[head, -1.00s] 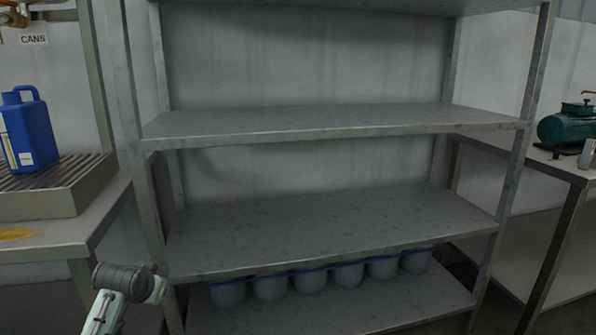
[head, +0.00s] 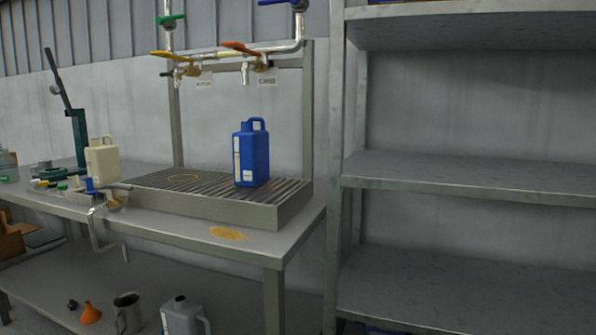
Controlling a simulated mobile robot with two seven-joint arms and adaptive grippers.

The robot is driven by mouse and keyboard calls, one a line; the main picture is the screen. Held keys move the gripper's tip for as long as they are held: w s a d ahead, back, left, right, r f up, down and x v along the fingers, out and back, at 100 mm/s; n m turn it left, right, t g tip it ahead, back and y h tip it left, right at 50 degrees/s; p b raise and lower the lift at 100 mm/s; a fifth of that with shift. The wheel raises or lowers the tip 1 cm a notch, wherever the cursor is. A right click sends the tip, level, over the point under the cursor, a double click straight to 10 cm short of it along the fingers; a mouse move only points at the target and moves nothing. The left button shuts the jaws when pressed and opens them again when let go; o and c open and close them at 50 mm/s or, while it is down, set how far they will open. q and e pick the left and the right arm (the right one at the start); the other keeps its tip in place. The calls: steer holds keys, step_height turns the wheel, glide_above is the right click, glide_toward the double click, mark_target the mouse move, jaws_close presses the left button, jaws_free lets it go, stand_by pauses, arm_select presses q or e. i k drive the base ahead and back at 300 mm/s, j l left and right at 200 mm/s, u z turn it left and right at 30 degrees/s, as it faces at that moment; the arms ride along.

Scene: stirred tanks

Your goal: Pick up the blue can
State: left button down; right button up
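The blue can (head: 252,155) stands upright on the right part of a slatted metal drip tray (head: 262,213) on the steel bench. It has a loop handle on top and a pale label on its front. A tap hangs above it with a small sign beside it. Neither of my grippers shows in the head view now.
A cream can (head: 102,162) stands on the bench left of the tray. A crank handle (head: 101,236) juts from the bench front. An orange-brown stain (head: 228,233) lies near the front edge. The shelf unit (head: 420,171) stands right of the bench; its visible middle shelves are empty.

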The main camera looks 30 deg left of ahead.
mark_target(251, 147)
steer(key=u, duration=1.2)
steer(key=z, duration=0.25)
steer(key=i+j+z, duration=0.2)
steer(key=z, duration=0.15)
steer(key=i+j+z, duration=0.3)
steer(key=j+z, duration=0.2)
steer(key=z, duration=0.15)
steer(key=i, duration=0.05)
